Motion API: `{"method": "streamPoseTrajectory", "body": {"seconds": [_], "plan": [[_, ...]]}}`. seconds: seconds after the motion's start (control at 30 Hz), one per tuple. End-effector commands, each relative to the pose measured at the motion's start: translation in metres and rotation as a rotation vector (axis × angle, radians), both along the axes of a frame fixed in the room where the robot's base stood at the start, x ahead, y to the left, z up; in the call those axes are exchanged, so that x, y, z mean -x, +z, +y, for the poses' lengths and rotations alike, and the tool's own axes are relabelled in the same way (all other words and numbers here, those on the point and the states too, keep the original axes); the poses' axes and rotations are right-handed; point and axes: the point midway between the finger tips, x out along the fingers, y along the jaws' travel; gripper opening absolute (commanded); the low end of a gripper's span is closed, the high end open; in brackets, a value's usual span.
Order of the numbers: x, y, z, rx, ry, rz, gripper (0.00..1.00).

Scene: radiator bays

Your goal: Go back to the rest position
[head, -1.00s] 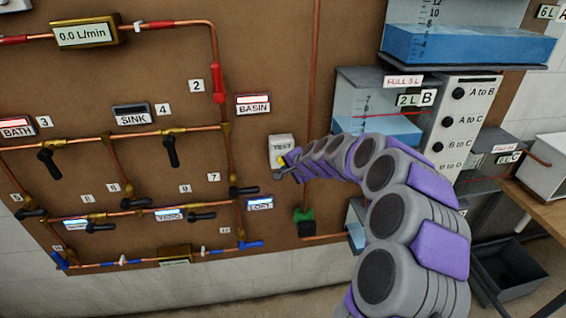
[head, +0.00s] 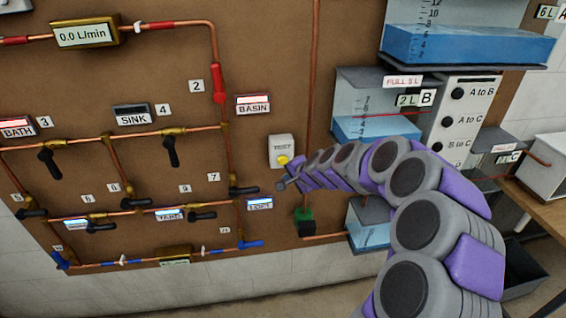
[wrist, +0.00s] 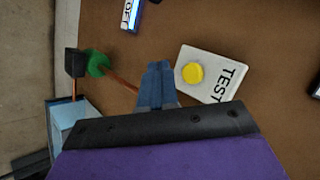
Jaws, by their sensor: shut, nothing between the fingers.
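My gripper (head: 282,186) is at the end of my grey and purple arm, in front of the brown pipe board. In the wrist view its blue-grey fingers (wrist: 157,86) are together with nothing between them. The white TEST box (head: 282,146) with its yellow button (head: 284,160) is just above my gripper in the head view. In the wrist view the TEST box (wrist: 212,75) and yellow button (wrist: 193,73) lie to the right of the fingertips, apart from them.
The board (head: 270,60) carries copper pipes, several valves and lit labels such as LOFT (head: 260,204). A green and black fitting (head: 305,222) is below my gripper. Water tanks (head: 470,45) and a button panel (head: 465,118) stand right. A dark bin (head: 525,270) is low right.

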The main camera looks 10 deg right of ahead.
Motion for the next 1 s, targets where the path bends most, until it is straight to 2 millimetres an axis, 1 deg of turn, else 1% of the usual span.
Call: {"method": "streamPoseTrajectory", "body": {"seconds": [0.13,0.2,0.27,0.37,0.4,0.47,0.5,0.57,0.6,0.67,0.7,0.77,0.8,0.87,0.9,0.97,1.0], "plan": [[0.002,0.002,0.002,0.002,0.009,0.001,0.00],[0.010,0.008,0.010,0.010,0.040,0.004,0.00],[0.022,0.016,0.021,0.026,0.088,0.009,0.00],[0.057,0.030,0.047,0.066,0.211,0.035,0.00],[0.074,0.036,0.057,0.092,0.267,0.046,0.00],[0.103,0.043,0.070,0.129,0.350,0.069,0.00],[0.123,0.046,0.077,0.158,0.406,0.088,0.00],[0.153,0.049,0.084,0.200,0.481,0.117,0.00],[0.173,0.051,0.087,0.229,0.530,0.139,0.00],[0.203,0.052,0.089,0.274,0.595,0.173,0.00],[0.224,0.051,0.089,0.305,0.639,0.203,0.00],[0.254,0.051,0.086,0.349,0.695,0.241,0.00],[0.275,0.050,0.082,0.381,0.730,0.271,0.00],[0.306,0.047,0.076,0.423,0.779,0.321,0.00],[0.326,0.046,0.070,0.452,0.808,0.354,0.00],[0.357,0.044,0.060,0.490,0.847,0.408,0.00],[0.376,0.043,0.053,0.516,0.868,0.442,0.00]]}}
